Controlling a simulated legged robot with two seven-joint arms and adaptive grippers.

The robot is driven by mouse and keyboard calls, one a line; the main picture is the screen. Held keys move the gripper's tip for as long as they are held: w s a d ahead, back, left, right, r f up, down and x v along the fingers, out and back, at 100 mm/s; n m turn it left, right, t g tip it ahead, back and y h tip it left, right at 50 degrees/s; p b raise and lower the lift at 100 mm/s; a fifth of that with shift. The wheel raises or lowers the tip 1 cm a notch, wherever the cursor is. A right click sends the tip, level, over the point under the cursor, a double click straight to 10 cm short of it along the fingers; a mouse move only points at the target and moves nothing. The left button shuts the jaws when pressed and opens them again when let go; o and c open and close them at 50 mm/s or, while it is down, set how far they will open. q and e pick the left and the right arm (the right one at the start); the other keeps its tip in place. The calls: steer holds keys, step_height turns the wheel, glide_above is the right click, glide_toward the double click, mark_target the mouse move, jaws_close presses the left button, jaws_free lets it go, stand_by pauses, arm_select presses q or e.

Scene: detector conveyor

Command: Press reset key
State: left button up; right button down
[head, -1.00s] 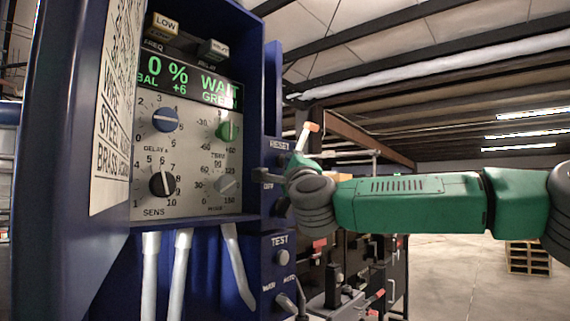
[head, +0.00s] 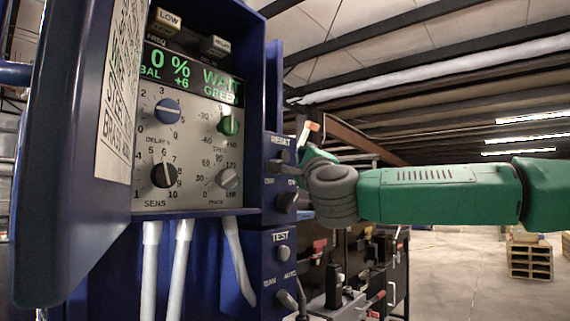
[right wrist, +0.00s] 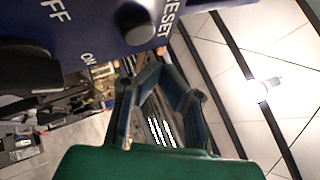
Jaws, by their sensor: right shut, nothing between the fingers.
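In the right wrist view the reset key (right wrist: 135,25) is a dark round stub near the RESET lettering. My right gripper (head: 302,181) is beside the key, to its right, and partly hidden by my wrist. In the right wrist view my right gripper (right wrist: 160,73) is shut and empty, just below the key in the picture. I cannot tell whether it touches the key. My left gripper is not in view.
A dark ON/OFF knob (head: 287,201) sits just below the key. The TEST button (head: 283,253) is lower. The detector panel (head: 190,150) reads WAIT GREEN. An open blue door (head: 60,170) stands at the left. Open floor lies at the right.

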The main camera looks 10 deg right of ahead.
steer(key=shift+s+d+b, duration=0.75)
steer(key=shift+s+d, duration=0.4)
steer(key=shift+s, duration=0.2)
steer(key=shift+a, duration=0.1)
